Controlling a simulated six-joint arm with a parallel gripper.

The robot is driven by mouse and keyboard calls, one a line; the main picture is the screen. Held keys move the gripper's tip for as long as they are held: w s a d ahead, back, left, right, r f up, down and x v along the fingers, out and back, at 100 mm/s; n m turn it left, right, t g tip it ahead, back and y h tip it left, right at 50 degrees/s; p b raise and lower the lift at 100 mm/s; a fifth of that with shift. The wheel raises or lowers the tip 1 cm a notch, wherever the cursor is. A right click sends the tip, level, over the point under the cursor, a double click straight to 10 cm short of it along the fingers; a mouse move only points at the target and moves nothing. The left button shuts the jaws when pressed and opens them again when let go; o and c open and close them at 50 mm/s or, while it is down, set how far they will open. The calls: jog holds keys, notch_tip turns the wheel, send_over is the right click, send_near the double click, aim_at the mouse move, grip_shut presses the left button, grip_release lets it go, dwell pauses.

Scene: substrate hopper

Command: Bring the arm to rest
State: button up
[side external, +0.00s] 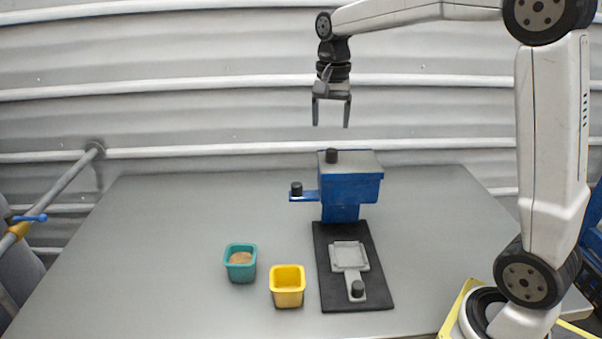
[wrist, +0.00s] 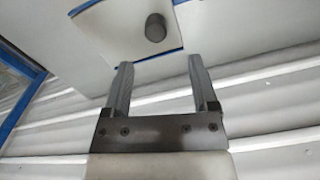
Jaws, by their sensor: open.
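My gripper (side external: 330,124) hangs in the air above the blue hopper, fingers pointing down. It is open and empty, with clear space between the fingertips. In the wrist view my gripper (wrist: 157,64) also shows its two fingers apart with nothing between them. The blue hopper (side external: 350,192) stands on the back of a black base plate (side external: 332,296). Its grey lid with a black knob (side external: 331,156) is on top; the knob also shows in the wrist view (wrist: 155,27). A blue slide with a black knob (side external: 296,188) sticks out to the hopper's left.
A teal cup (side external: 240,274) with brown material inside and a yellow cup (side external: 287,298) stand left of the base plate. A grey tray with a black knob (side external: 357,289) lies on the plate's front. The table's left side is clear. A corrugated wall (side external: 200,70) rises behind.

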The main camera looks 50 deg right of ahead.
dwell(0.4)
jog(key=w+a+f+n+t+y, duration=0.1)
jog(key=w+a+f+n+t, duration=0.2)
jog(key=a+f+n, duration=0.3)
jog(key=w+a+f+n+t, duration=0.25)
jog(key=a+f, duration=0.25)
jog(key=f, duration=0.4)
jog(key=s+d+f+n+g, duration=0.1)
jog(key=s+f, duration=0.1)
jog(key=s, duration=0.7)
jog(key=s+f+n+g+h, duration=0.1)
jog(key=s+f+n+g, duration=0.1)
jog(key=s, duration=0.8)
jog(key=shift+s+d+f, duration=0.25)
jog(key=shift+d+f, duration=0.1)
